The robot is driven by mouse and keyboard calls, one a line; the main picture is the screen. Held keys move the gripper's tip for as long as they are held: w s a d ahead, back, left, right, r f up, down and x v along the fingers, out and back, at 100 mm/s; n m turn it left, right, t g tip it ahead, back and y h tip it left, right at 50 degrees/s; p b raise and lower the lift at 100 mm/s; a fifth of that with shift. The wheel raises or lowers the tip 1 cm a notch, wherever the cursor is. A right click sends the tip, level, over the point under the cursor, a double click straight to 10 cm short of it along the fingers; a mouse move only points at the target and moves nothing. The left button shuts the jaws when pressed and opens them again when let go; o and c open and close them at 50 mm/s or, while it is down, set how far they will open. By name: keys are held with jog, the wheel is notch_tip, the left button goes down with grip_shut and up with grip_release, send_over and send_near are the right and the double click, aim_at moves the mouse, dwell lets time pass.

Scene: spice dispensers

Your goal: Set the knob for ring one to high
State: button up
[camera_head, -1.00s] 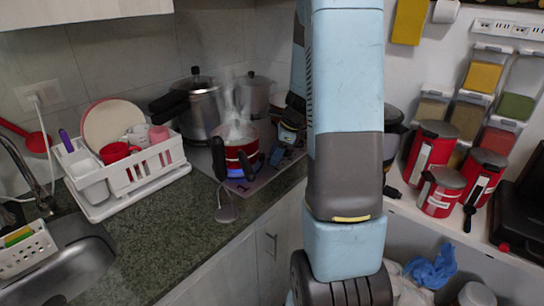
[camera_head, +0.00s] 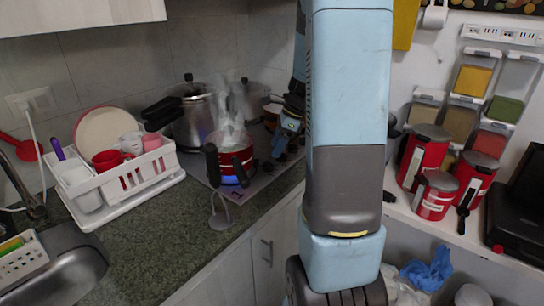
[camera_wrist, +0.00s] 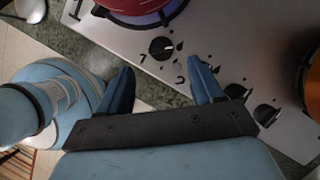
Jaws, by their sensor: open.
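The silver stove (camera_wrist: 215,40) fills the upper right of the wrist view. A black knob (camera_wrist: 162,47) with printed marks around it lies just beyond the gap between my fingers. A second black knob (camera_wrist: 235,92) and a third (camera_wrist: 267,115) sit to the right along the stove's front edge. I cannot read which is ring one. My gripper (camera_wrist: 161,72) is open and empty, apart from the first knob.
A ladle (camera_head: 219,218) lies on the counter front. A dish rack (camera_head: 125,185) stands left.

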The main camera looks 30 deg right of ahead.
jog(key=v, duration=0.7)
jog(key=shift+s, duration=0.1)
jog(key=s+a+r+n+t+h, duration=0.1)
jog(key=s+a+r+n+h, duration=0.1)
jog(key=s+a+r+n, duration=0.3)
jog(key=s+a+r+n+t+h, duration=0.2)
jog(key=s+a+r+n, duration=0.3)
jog(key=s+a+n, duration=0.9)
jog(key=s+n, duration=0.2)
jog(key=n, duration=0.2)
jog(key=shift+n+t, duration=0.3)
